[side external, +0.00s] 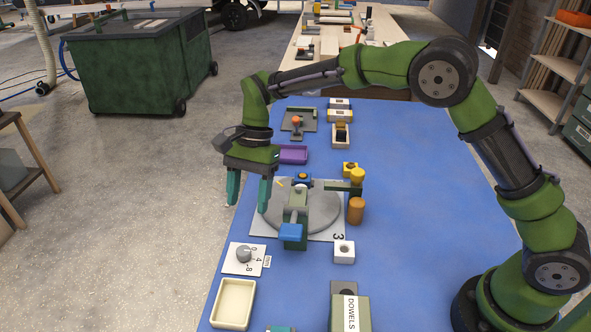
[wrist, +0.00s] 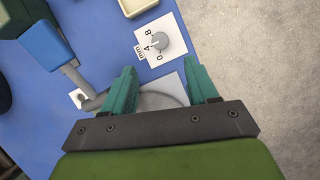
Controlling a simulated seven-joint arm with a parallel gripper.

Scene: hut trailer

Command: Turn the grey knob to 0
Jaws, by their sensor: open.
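The grey knob (side external: 243,254) sits on a white plate (side external: 236,268) marked 0, 4 and 8, near the left edge of the blue table. It also shows in the wrist view (wrist: 157,41), ahead of the fingers, with its white plate (wrist: 176,56) around it. The knob's pointer is too small to read surely. My gripper (side external: 249,205) has teal fingers, open and empty, above the table's left edge and beyond the knob in the side view. In the wrist view my gripper (wrist: 164,82) has its fingers apart, and the knob lies outside them, untouched.
A round grey turntable (side external: 325,213) with a blue-handled clamp (side external: 290,232) stands right of the knob. A cream tray (side external: 233,304) lies just in front of the knob plate. A white block (side external: 344,251) and a DOWELS box (side external: 351,314) stand to the right.

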